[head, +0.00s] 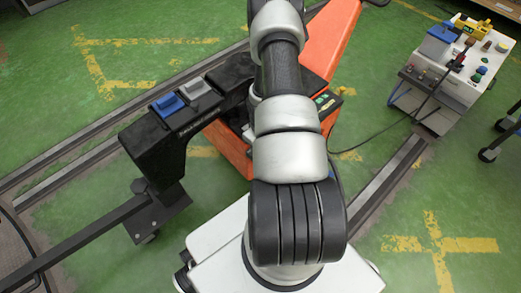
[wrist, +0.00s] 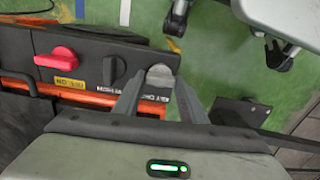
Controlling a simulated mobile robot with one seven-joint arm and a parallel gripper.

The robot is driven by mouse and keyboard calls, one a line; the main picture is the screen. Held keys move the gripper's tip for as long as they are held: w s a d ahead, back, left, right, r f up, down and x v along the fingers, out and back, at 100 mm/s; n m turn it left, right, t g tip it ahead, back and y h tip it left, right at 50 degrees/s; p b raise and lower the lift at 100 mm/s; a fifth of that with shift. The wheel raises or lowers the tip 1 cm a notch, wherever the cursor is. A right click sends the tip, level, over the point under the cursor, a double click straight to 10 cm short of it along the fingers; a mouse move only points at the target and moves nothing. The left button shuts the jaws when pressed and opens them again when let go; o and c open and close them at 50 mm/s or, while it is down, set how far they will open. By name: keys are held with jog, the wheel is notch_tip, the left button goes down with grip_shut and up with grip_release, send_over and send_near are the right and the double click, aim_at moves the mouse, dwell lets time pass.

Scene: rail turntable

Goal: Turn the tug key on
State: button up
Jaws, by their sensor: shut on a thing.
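In the wrist view, the tug's dark control panel (wrist: 100,62) runs across the left and middle. The key (wrist: 160,74) looks like a rounded grey metal head at the panel's right end. My gripper (wrist: 158,82) has one finger on each side of it and is shut on it. The key's exact angle is hard to tell. In the head view, the orange and black tug (head: 325,40) stands behind my arm. My arm hides the gripper and the key there.
A red knob (wrist: 64,57) and a black rotary switch (wrist: 114,70) sit left of the key. In the head view, the tug's black beam carries a blue block (head: 168,104) and a grey block (head: 195,86). A white cart (head: 440,90) stands at the right. Floor rails run on both sides.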

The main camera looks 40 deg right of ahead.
jog(key=shift+m, duration=0.4)
jog(key=o, duration=1.1)
jog(key=shift+c, duration=0.2)
notch_tip(320, 180, up, 18)
jog(key=p, duration=0.4)
jog(key=shift+f, duration=0.25)
